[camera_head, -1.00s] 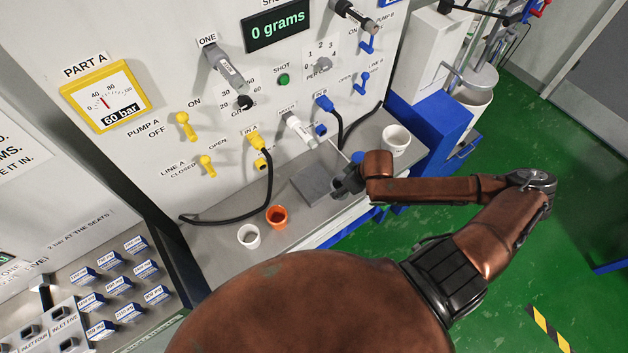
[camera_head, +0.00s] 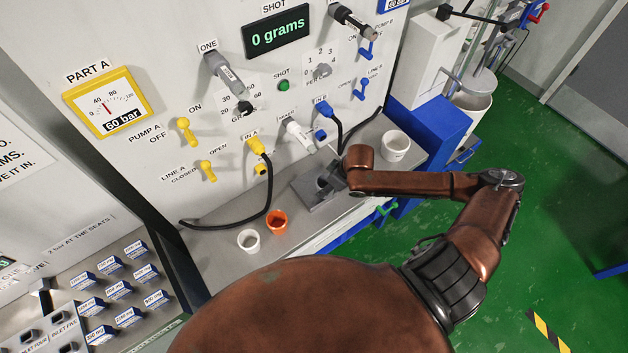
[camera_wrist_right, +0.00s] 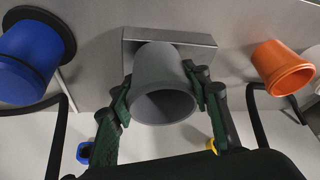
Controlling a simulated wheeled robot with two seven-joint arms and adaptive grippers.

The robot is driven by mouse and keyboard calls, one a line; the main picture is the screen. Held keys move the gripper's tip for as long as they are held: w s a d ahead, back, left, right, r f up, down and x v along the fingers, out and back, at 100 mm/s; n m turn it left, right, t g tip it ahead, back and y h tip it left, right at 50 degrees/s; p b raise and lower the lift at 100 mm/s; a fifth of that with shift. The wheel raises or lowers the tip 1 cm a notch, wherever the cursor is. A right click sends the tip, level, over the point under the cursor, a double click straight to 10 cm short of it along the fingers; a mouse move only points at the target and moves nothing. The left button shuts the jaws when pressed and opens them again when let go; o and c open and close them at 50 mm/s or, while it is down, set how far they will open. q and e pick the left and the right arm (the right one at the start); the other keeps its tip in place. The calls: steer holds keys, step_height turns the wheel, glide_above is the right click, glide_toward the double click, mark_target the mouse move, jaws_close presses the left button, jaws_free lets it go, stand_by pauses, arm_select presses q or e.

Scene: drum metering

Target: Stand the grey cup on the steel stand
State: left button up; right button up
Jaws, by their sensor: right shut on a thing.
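My right gripper (camera_head: 328,184) is over the steel stand (camera_head: 303,188) on the bench in the head view. In the right wrist view the gripper (camera_wrist_right: 165,92) is shut on the grey cup (camera_wrist_right: 163,66), one finger on each side. The cup's open mouth faces the camera, and the steel stand (camera_wrist_right: 180,37) shows behind its far end. In the head view the cup is mostly hidden by the gripper. I cannot tell whether the cup touches the stand. My left gripper is not in view.
An orange cup (camera_head: 277,221) and a white cup (camera_head: 249,240) stand left of the stand. A larger white cup (camera_head: 396,144) is to the right. A blue round thing (camera_wrist_right: 30,62) is beside the stand. Black hoses (camera_head: 262,195) hang from the panel.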

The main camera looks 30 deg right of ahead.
steer(key=w, duration=0.1)
steer(key=w+a, duration=0.1)
steer(key=w, duration=0.1)
steer(key=w+a, duration=0.1)
steer(key=shift+w+a, duration=0.15)
steer(key=shift+w, duration=0.1)
steer(key=shift+w+f, duration=0.15)
steer(key=shift+f, duration=0.2)
steer(key=o, duration=1.2)
steer(key=shift+c, duration=0.2)
steer(key=p+v, duration=0.1)
steer(key=v, duration=1.1)
